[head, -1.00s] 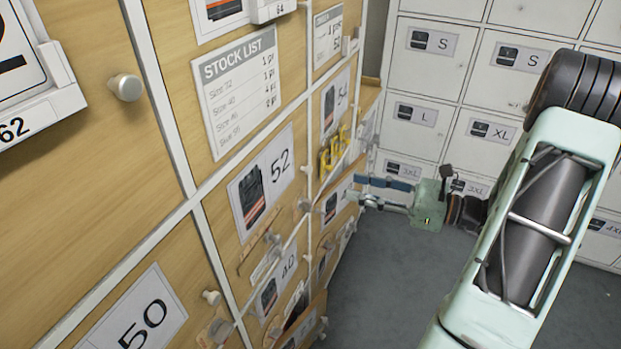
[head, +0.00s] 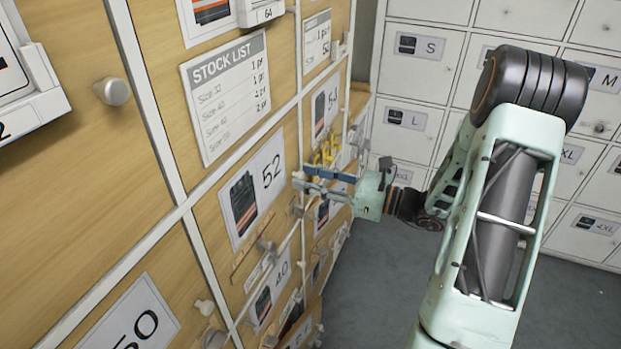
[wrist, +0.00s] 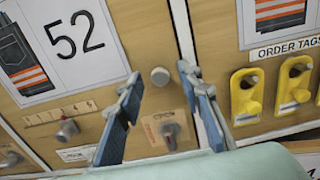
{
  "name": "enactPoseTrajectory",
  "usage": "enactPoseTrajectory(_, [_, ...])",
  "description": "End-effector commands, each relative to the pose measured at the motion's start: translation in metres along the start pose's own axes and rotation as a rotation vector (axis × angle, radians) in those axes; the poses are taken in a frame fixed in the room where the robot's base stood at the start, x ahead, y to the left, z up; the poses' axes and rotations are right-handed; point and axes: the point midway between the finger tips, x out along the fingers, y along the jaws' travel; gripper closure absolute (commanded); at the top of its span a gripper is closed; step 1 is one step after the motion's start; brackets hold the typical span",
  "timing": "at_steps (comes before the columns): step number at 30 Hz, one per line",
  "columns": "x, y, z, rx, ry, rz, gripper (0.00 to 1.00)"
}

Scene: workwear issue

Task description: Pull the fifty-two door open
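The fifty-two door (head: 232,205) is a wooden panel with a "52" label and a picture of dark workwear with orange bands. It looks shut, and it also shows in the wrist view (wrist: 110,105). Its round grey knob (wrist: 159,76) sits near the door's right edge, beside a white divider. My gripper (head: 302,178) is open, in front of that edge. In the wrist view my gripper (wrist: 158,92) has its blue-padded fingers on either side of the knob, with nothing visibly clamped. Whether the fingertips reach around the knob I cannot tell.
Below the knob is a small turn latch (wrist: 170,133) on a plate. A dial (wrist: 67,128) with a numbered strip is lower left. Yellow tags (wrist: 295,85) hang right of the divider under "ORDER TAGS". White lockers (head: 420,70) stand behind; grey floor (head: 375,290) is clear.

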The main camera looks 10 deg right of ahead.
Motion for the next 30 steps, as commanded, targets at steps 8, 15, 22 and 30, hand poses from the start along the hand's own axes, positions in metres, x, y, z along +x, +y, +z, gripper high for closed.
enactPoseTrajectory(8, [0.0, -0.0001, 0.0002, -0.001, 0.0, 0.0, 0.74])
enactPoseTrajectory(15, [-0.0002, 0.0, 0.0002, -0.001, 0.0, 0.0, 1.0])
enactPoseTrajectory(22, [-0.0002, 0.0002, 0.0001, 0.0, 0.0, 0.001, 1.0])
enactPoseTrajectory(30, [0.0008, 0.0009, 0.0001, 0.0, 0.0, 0.001, 1.0])
